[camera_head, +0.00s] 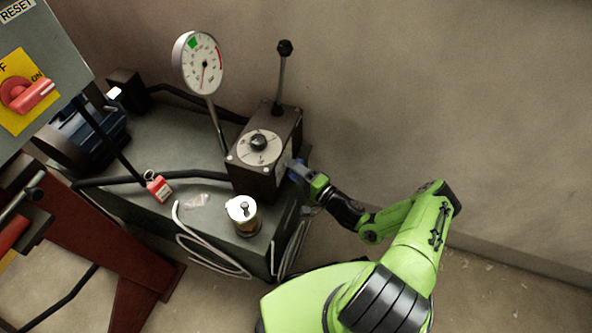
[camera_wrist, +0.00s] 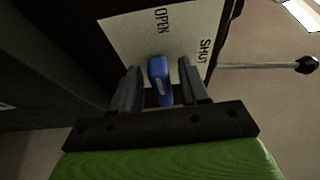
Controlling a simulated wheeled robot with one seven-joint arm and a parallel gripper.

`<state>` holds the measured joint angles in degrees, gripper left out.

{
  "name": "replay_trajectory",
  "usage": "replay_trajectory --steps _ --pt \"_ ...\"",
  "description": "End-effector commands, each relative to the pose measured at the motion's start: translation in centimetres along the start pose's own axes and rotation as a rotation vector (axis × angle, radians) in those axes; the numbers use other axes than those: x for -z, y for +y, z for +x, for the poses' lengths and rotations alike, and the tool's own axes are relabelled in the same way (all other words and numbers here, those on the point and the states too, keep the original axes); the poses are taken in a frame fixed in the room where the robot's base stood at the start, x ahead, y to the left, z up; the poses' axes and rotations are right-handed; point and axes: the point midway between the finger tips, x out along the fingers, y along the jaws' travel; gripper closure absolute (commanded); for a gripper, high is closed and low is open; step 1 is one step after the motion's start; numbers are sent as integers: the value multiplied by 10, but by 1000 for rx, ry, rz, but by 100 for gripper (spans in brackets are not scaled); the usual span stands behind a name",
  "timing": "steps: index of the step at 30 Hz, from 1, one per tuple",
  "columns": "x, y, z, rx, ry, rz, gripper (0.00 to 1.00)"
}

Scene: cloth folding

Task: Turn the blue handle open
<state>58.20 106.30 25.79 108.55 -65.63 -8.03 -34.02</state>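The blue handle (camera_wrist: 160,80) sits on a pale plate (camera_wrist: 120,35) marked OPEN and SHUT, on the side of a dark brown box (camera_head: 256,178). In the wrist view, it lies between the two dark fingers of my gripper (camera_wrist: 158,72), with a narrow gap on each side. The gripper is open around it. The word OPEN is above the handle and SHUT is to its upper right. In the head view, my gripper (camera_head: 299,172) is at the right side of the box and mostly hides the handle.
The box carries a round dial (camera_head: 259,146) and an upright black-knobbed lever (camera_head: 281,75).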

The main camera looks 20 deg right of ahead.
Motion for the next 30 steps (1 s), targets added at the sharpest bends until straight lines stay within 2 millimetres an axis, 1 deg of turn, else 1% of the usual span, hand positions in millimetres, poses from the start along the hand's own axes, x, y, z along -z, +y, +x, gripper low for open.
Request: replay_trajectory --steps 7,10,11,14,21,24,27,30 --pt "0 -1 0 2 1 1 55" --pt "1 -2 -9 1 3 2 55" --pt "2 -2 -14 1 4 2 55" --pt "2 -3 -39 -1 6 3 55" --pt "2 -3 -108 0 7 2 55" --pt "1 -2 -132 0 5 1 55" --pt "1 -1 -148 1 4 0 55" --pt "1 -1 -156 1 3 0 55"
